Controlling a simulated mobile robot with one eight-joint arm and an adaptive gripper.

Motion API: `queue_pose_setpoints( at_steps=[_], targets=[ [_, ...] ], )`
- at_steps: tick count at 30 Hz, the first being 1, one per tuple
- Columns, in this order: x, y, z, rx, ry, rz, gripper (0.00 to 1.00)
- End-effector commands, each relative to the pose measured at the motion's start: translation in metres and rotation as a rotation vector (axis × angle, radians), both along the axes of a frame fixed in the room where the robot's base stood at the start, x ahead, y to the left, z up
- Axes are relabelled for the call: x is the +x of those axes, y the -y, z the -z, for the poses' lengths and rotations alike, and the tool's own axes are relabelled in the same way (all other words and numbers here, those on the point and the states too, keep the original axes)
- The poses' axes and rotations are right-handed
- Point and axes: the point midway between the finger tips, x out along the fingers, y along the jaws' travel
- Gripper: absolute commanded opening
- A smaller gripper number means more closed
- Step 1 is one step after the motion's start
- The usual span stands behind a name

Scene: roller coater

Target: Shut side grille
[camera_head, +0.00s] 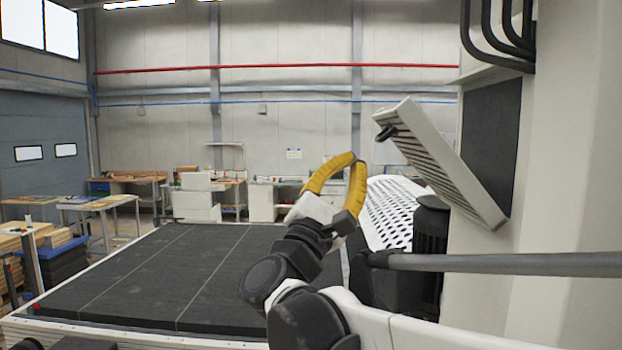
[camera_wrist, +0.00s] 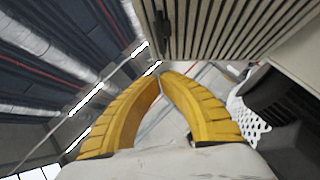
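The side grille (camera_head: 440,165) is a pale slatted panel on the machine at right. It stands open, tilted out from its dark opening (camera_head: 491,135), with its upper end away from the machine. A small black handle (camera_head: 386,131) is near its upper outer end. My gripper (camera_head: 353,158) is left of the grille, a little below the handle and apart from it. Its yellow fingers are curved, with tips together and nothing between them. In the wrist view, the grille (camera_wrist: 235,28) and handle (camera_wrist: 162,30) show beyond the fingertips (camera_wrist: 163,76).
A grey bar (camera_head: 500,263) crosses at right below the grille. A dark cylinder (camera_head: 430,235) and a white perforated sheet (camera_head: 390,210) are behind my arm. A wide dark bed (camera_head: 150,275) lies at left. The air left of the grille is clear.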

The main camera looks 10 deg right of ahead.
Motion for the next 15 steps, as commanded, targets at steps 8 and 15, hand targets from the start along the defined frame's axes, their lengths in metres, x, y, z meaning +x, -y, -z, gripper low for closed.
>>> queue_pose_setpoints(
  at_steps=[8, 15],
  targets=[
    [-0.005, 0.018, -0.025, 0.000, 0.000, 0.000, 0.00],
    [-0.006, 0.019, -0.026, 0.001, 0.001, -0.001, 0.00]
  ],
)
